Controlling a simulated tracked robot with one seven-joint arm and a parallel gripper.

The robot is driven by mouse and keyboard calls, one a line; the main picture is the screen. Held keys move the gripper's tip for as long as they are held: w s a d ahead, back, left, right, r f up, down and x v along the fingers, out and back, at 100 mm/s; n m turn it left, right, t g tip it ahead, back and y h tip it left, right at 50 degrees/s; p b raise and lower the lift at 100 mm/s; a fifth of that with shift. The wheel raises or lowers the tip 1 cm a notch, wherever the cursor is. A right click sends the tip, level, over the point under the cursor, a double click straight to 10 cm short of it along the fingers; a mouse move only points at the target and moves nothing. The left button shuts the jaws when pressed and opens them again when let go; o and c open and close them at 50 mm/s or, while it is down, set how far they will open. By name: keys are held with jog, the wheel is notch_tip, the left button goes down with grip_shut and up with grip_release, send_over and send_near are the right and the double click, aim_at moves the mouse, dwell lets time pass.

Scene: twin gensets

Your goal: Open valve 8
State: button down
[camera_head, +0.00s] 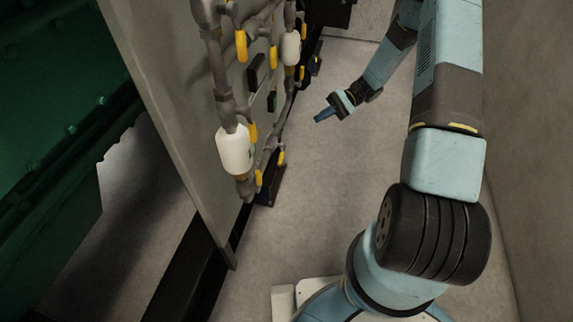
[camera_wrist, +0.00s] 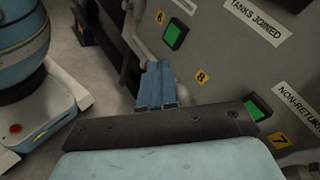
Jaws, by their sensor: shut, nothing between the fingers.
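My gripper (camera_head: 322,116) is shut and empty, in the open space to the right of the valve panel (camera_head: 160,80). It also shows in the wrist view (camera_wrist: 157,82), its blue fingers together in front of the panel. Several yellow valve handles, such as one upper handle (camera_head: 240,46) and one lower handle (camera_head: 252,132), sit on grey pipes in the head view. A yellow tag (camera_wrist: 202,76) beside the fingers seems to read 8, but it is tilted and small. I cannot tell which handle is valve 8. No handle shows clearly in the wrist view.
White cylinders (camera_head: 234,150) sit on the pipes. Green indicators (camera_wrist: 175,35) and a tag reading 7 (camera_wrist: 281,140) are on the panel in the wrist view. A green machine (camera_head: 50,120) stands behind the panel.

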notch_tip(320, 180, down, 16)
jog(key=m+t+y, duration=0.4)
jog(key=m+y, duration=0.1)
jog(key=y, duration=0.2)
jog(key=m+t+y, duration=0.3)
jog(key=m+t, duration=0.4)
jog(key=t, duration=0.2)
send_near(281, 155)
jog(key=w+a, duration=0.1)
jog(key=a, duration=0.4)
jog(key=shift+a+r, duration=0.4)
jog(key=shift+r, duration=0.15)
jog(key=shift+a+m, duration=0.1)
jog(key=shift+m, duration=0.2)
